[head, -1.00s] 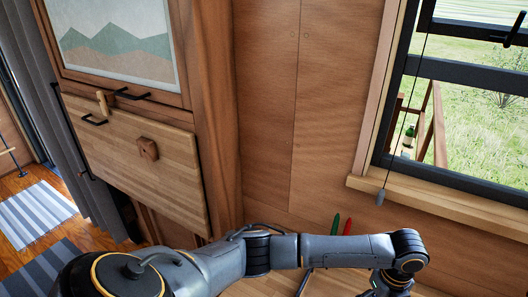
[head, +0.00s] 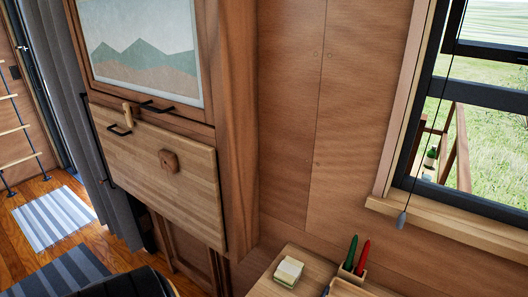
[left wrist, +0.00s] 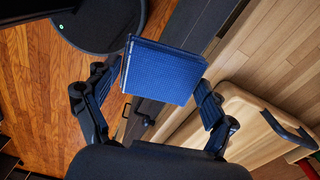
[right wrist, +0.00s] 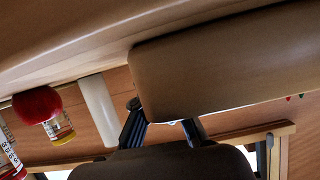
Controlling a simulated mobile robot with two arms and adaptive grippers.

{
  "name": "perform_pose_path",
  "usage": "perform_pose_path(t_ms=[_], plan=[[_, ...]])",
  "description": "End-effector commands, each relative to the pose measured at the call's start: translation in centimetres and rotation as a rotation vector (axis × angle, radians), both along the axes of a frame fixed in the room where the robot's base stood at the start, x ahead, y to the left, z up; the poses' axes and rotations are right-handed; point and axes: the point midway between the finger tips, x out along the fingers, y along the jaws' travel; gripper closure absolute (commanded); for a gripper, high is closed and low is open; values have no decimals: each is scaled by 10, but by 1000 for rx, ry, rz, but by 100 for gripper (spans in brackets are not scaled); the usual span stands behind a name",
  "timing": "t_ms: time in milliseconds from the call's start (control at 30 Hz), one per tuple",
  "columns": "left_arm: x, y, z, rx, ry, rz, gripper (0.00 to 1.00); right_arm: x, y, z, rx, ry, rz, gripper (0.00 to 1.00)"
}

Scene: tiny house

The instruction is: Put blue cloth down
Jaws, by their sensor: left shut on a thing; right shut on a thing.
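The blue cloth (left wrist: 163,72) is folded into a flat square with a waffle texture. My left gripper (left wrist: 165,88) is shut on it in the left wrist view, a finger at each side. The cloth is held above the floor, beside my round dark base. My right gripper (right wrist: 163,122) shows in the right wrist view with its fingertips at the lower edge of a large tan block (right wrist: 225,60). The tips are partly hidden, and how they grip it is hard to see. Neither gripper shows in the head view.
In the head view, a wooden desk (head: 262,284) bears a pale yellow block (head: 289,271) and a holder (head: 347,286) with a green and a red pen. A slanted wooden panel (head: 195,200) hangs on the cabinet at left. A window is at right.

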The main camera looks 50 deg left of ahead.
Motion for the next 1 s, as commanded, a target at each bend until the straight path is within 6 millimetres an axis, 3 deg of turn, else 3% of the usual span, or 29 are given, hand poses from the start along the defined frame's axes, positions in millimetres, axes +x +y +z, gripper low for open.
perform_pose_path(t_ms=[33, 267, 400, 500, 700, 1000], plan=[[3, 20, -2, 6, 1, 6, 46, 0, 0, 1, 1, -2, 0, 100], [48, 101, 13, 3, -3, -59, 46, 0, 0, 1, 2, -2, 1, 100], [78, 149, 38, 2, -6, -111, 46, 0, 0, 1, 2, -2, 1, 100], [92, 173, 55, 0, -4, -142, 46, 0, 0, 1, 2, -1, 1, 100], [104, 194, 68, -3, 0, -172, 46, 0, 0, 1, 2, -1, 1, 100], [104, 195, 19, -4, 2, -175, 46, 0, 0, 1, 2, -1, 1, 100]])
